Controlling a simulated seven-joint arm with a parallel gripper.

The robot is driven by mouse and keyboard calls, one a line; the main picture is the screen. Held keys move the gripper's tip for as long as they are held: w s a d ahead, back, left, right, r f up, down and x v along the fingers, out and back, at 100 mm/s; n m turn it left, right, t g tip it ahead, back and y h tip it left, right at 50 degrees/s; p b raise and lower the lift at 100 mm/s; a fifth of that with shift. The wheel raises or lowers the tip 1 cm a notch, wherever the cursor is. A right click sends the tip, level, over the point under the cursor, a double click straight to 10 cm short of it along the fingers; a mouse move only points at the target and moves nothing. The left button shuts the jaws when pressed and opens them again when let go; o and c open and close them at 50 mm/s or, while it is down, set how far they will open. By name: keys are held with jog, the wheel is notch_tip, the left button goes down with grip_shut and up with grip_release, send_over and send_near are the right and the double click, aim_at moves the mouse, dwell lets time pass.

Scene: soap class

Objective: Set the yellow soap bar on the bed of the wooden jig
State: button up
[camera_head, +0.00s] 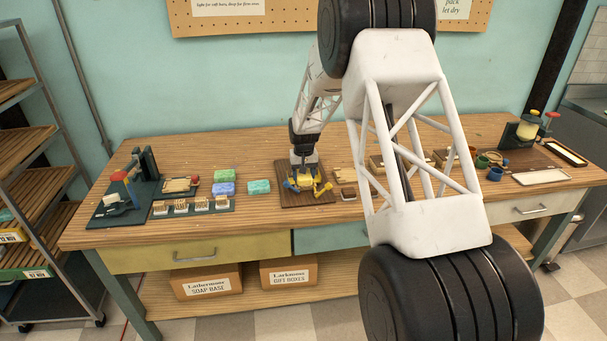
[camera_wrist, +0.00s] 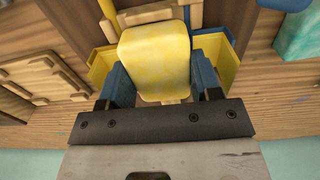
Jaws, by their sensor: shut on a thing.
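The yellow soap bar (camera_wrist: 155,55) is between the two blue fingers of my gripper (camera_wrist: 162,82) in the wrist view, and the fingers are shut on it. In the head view my gripper (camera_head: 305,184) is low over the dark wooden board of the jig (camera_head: 290,198), with yellow showing at its tip. Light wooden strips of the jig (camera_wrist: 150,14) show beyond the soap in the wrist view. Yellow and blue angled pieces (camera_wrist: 229,62) flank the fingers. The soap's underside is hidden, so I cannot tell whether it touches the bed.
Green (camera_head: 224,174), blue (camera_head: 223,188) and teal (camera_head: 258,187) bars lie left of the jig. A dark green stand (camera_head: 125,196) is at the far left. Wooden pieces (camera_head: 346,175) lie to the right, partly behind my arm. Bare tabletop (camera_head: 270,215) runs along the front.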

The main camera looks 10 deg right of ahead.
dwell(0.4)
jog(key=o, duration=1.3)
jog(key=shift+c, duration=0.2)
jog(key=shift+r, duration=0.15)
jog(key=shift+r, duration=2.85)
